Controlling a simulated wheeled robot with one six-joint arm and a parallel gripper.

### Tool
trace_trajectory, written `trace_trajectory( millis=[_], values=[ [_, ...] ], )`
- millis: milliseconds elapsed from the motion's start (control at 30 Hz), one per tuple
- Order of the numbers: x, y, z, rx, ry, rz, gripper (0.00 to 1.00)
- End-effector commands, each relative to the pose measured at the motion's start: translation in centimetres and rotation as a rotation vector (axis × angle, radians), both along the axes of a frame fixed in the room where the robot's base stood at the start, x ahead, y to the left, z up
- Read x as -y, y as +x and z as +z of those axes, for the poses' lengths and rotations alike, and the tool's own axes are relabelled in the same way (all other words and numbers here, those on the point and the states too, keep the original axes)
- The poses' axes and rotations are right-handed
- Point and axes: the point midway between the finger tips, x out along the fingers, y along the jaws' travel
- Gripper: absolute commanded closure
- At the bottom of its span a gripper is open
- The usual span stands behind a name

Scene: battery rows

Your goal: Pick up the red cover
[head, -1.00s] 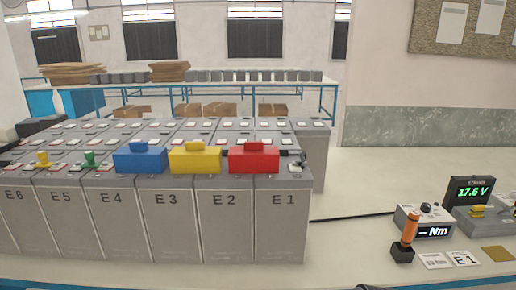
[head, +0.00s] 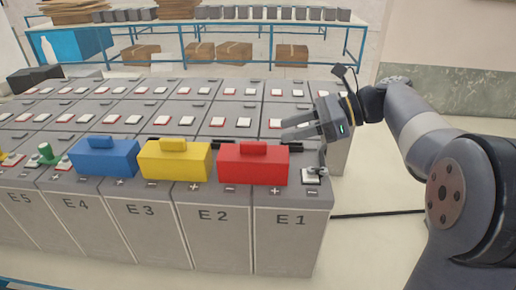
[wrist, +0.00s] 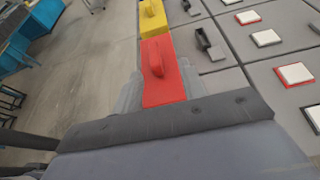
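The red cover (head: 252,167) is a box with a raised handle on top. It sits across the front-row batteries E2 and E1 (head: 286,230). In the wrist view the red cover (wrist: 162,82) appears between my two grey fingers, its handle facing the camera. My gripper (head: 284,129) is open and empty. In the head view it appears just above and to the right of the red cover, with its fingers pointing left. I cannot tell the exact gap between fingers and cover.
A yellow cover (head: 174,160) and a blue cover (head: 104,157) sit to the left of the red one. A small black-and-white fitting (head: 312,175) stands on E1, right of the red cover. More battery rows lie behind.

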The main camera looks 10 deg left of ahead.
Motion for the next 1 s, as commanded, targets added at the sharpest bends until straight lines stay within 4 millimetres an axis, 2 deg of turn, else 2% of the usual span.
trace_trajectory(
  millis=[133, 367, 700, 1000],
  values=[
    [-2.4, -0.3, -0.9, 0.000, -0.001, 0.004, 0.60],
    [-4.1, -0.5, -1.7, 0.002, -0.002, 0.002, 0.60],
    [-8.0, -1.4, -3.8, 0.003, -0.003, 0.003, 0.60],
    [-8.4, -1.4, -4.0, 0.004, -0.003, -0.001, 0.61]
  ],
)
